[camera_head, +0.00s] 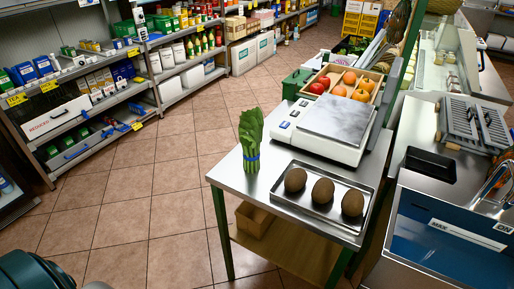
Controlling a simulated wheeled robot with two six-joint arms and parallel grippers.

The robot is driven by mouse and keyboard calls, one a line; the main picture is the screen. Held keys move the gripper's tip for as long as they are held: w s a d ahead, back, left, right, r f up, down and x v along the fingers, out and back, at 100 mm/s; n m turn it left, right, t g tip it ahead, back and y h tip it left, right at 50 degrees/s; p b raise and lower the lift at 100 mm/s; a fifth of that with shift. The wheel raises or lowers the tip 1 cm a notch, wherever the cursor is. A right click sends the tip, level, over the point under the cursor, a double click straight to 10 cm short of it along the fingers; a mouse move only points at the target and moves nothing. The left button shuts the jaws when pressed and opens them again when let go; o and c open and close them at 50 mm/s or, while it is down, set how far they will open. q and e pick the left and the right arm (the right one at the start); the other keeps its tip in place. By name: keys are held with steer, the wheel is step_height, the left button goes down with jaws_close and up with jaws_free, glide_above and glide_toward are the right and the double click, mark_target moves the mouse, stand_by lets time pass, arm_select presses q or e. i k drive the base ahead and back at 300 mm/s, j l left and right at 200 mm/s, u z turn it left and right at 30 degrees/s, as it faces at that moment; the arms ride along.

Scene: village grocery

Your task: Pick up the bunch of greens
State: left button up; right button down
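The bunch of greens (251,140) stands upright near the left edge of the steel table (228,174). It is leafy and bright green, with a blue band around its lower part. It stands apart from the metal tray on its right and a little in front of the scale. Neither of my grippers shows in this view.
A metal tray (275,193) with three brown oval items lies right of the greens. A white scale (322,147) and a wooden crate of fruit (376,75) stand behind. A sink counter (400,190) is at right, stocked shelves (75,122) at left. Tiled floor (150,200) left of the table is clear.

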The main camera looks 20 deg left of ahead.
mark_target(252, 124)
steer(key=l+u, duration=0.2)
steer(key=l, duration=0.35)
steer(key=k+l+u, duration=0.2)
steer(key=l, duration=0.35)
steer(key=l+u, duration=0.15)
steer(key=l, duration=0.4)
